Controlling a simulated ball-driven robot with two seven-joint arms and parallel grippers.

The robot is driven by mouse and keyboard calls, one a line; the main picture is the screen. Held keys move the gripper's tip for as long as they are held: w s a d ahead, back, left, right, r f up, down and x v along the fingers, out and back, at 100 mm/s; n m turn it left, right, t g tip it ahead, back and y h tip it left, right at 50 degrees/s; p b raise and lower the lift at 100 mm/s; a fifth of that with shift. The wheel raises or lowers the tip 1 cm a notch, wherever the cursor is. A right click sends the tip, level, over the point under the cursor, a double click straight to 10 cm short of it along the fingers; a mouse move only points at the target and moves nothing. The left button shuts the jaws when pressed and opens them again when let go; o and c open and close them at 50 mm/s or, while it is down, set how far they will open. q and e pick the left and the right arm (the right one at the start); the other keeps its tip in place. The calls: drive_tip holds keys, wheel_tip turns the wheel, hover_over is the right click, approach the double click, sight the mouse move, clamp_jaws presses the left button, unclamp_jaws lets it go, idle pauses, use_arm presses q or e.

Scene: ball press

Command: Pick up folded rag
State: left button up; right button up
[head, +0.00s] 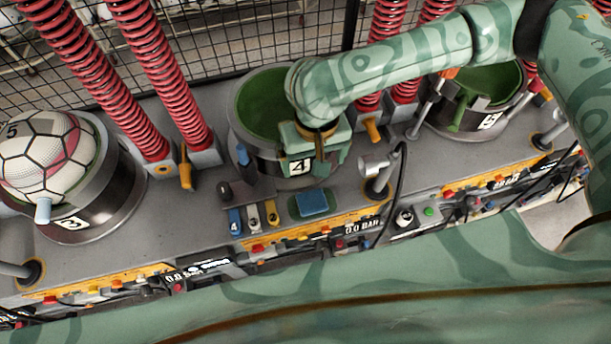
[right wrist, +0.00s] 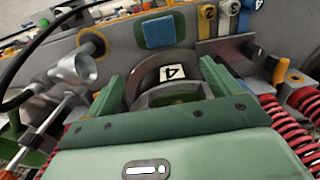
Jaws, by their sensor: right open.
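The folded rag (head: 312,203) is a small blue square lying flat on a dark green pad on the grey bench top. In the right wrist view the rag (right wrist: 159,33) is near the top, beyond the fingertips. My right gripper (head: 306,166) hangs at the front rim of the press cup marked 4, a little behind the rag and apart from it. In the right wrist view its two green fingers (right wrist: 163,80) are spread, with the number 4 plate showing between them and nothing held. My left gripper does not show.
Left of the rag stand blue, white and yellow numbered levers (head: 253,217). A silver horn-like nozzle (head: 374,167) with a black hose stands to its right. Cup 4 (head: 240,140) is open and empty-looking; cup 3 (head: 85,215) holds a ball (head: 40,165). Red springs (head: 165,75) rise behind.

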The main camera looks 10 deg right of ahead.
drive_tip(key=b, duration=0.2)
hover_over(312, 200)
drive_tip(key=f, duration=0.8)
drive_tip(key=shift+s+d, duration=0.2)
drive_tip(key=shift+d, duration=0.05)
drive_tip(key=shift+w+f, duration=0.35)
drive_tip(key=shift+f, duration=0.45)
wheel_tip(312, 200, down, 2)
drive_tip(key=shift+s+f, duration=0.1)
drive_tip(key=f, duration=0.1)
drive_tip(key=f+b, duration=0.1)
drive_tip(key=f, duration=0.2)
drive_tip(key=shift+a, duration=0.25)
drive_tip(key=shift+s, duration=0.15)
drive_tip(key=c, duration=1.1)
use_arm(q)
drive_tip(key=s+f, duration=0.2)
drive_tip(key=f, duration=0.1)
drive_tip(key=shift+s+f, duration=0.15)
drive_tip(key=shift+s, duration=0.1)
